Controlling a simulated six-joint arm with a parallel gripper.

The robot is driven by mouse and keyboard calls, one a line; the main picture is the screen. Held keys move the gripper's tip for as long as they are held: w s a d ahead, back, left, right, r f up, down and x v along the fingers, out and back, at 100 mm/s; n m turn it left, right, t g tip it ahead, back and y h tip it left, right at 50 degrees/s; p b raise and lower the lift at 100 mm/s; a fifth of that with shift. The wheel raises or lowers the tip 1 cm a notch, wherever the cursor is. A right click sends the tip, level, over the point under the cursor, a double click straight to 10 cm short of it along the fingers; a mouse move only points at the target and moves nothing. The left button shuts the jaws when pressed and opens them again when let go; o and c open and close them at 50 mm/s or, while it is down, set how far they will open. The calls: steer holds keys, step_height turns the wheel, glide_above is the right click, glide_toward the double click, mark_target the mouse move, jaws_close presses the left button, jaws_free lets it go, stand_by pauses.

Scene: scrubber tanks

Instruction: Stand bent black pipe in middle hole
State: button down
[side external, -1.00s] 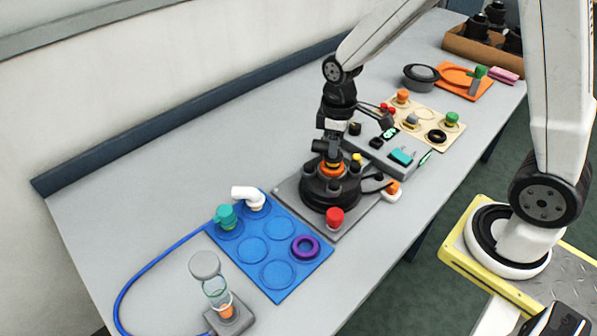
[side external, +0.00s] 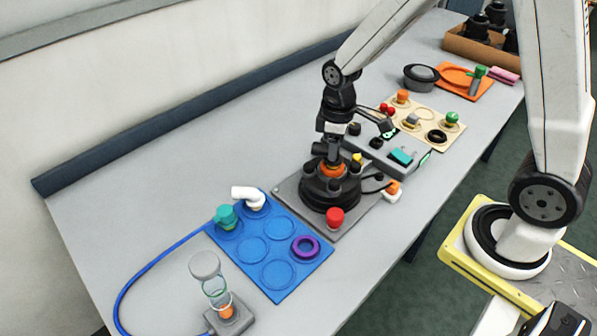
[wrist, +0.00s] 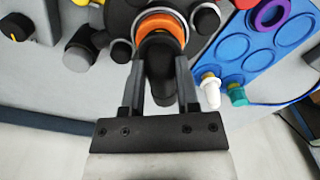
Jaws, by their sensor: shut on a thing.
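The bent black pipe (wrist: 161,72) is between my gripper's two fingers (wrist: 159,88) in the wrist view, and the gripper is shut on it. An orange ring (wrist: 162,27) surrounds the pipe's lower end. In the side view the pipe's bent end (side external: 319,148) points left, and the orange ring (side external: 333,171) is at the middle of the round black tank top (side external: 318,190). The pipe looks upright over the middle hole. The hole is hidden by the ring and pipe, so I cannot tell how deep the pipe sits.
Black stubs and a red cap (side external: 335,216) surround the middle. A blue tray (side external: 277,273) with a white elbow (side external: 247,196), teal fitting (side external: 226,215) and purple ring (side external: 305,246) is at front left. A grey control box (side external: 385,153) stands behind right. Bare table lies left.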

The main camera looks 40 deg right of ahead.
steer(key=shift+f, duration=0.35)
stand_by(0.8)
jaws_free()
stand_by(0.5)
steer(key=shift+r, duration=0.1)
stand_by(0.4)
steer(key=shift+r, duration=3.4)
steer(key=s+f+m+t, duration=0.2)
steer(key=s+f+m, duration=0.1)
steer(key=s+m, duration=0.3)
steer(key=shift+s+f+t, duration=0.2)
steer(key=shift+s+t, duration=0.1)
steer(key=shift+s, duration=0.9)
